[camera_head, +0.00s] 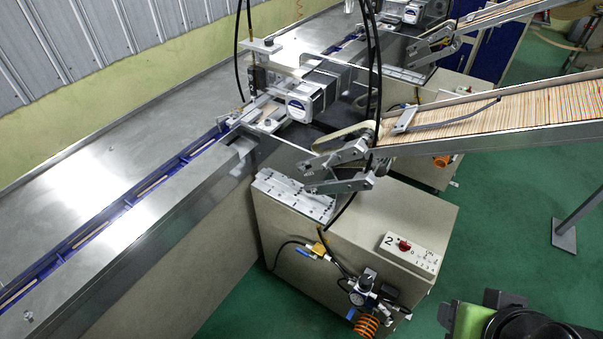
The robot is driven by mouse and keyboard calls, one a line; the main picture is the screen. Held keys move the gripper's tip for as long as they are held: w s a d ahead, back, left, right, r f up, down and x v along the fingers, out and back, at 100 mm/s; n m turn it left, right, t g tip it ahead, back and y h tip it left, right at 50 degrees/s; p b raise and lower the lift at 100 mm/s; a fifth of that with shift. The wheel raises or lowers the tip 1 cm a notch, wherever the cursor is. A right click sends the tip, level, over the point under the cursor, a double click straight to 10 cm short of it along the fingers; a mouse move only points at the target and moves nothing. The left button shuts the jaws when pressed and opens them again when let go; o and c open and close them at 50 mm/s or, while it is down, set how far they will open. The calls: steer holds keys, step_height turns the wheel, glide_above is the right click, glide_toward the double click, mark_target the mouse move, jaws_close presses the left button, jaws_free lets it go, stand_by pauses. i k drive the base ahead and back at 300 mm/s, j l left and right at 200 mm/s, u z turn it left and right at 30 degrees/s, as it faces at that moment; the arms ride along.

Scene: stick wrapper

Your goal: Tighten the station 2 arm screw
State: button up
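Station 2 is a beige cabinet (300,240) with a metal top, marked by a white control panel (410,254) with a "2" and a red knob (404,246). A metal arm linkage (340,168) stands over its top edge, at the lower end of the stick chute (500,112). The arm screw is too small to tell apart among the linkage's joints. My gripper is not in view. A dark round part with green beside it shows at the bottom right, and I cannot tell whether it is mine.
A long steel table (110,180) with a blue conveyor channel (110,217) runs along the left. Black cables hang in front of the linkage. Green floor (490,215) lies open at right.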

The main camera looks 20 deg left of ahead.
mark_target(302, 171)
steer(key=j+u, duration=0.15)
steer(key=u, duration=0.3)
steer(key=i+j+u, duration=0.15)
steer(key=u, duration=0.35)
steer(key=i+j+u, duration=0.1)
steer(key=u, duration=0.35)
steer(key=i+j+u, duration=0.1)
steer(key=u, duration=0.35)
steer(key=i+u, duration=0.15)
steer(key=u, duration=0.35)
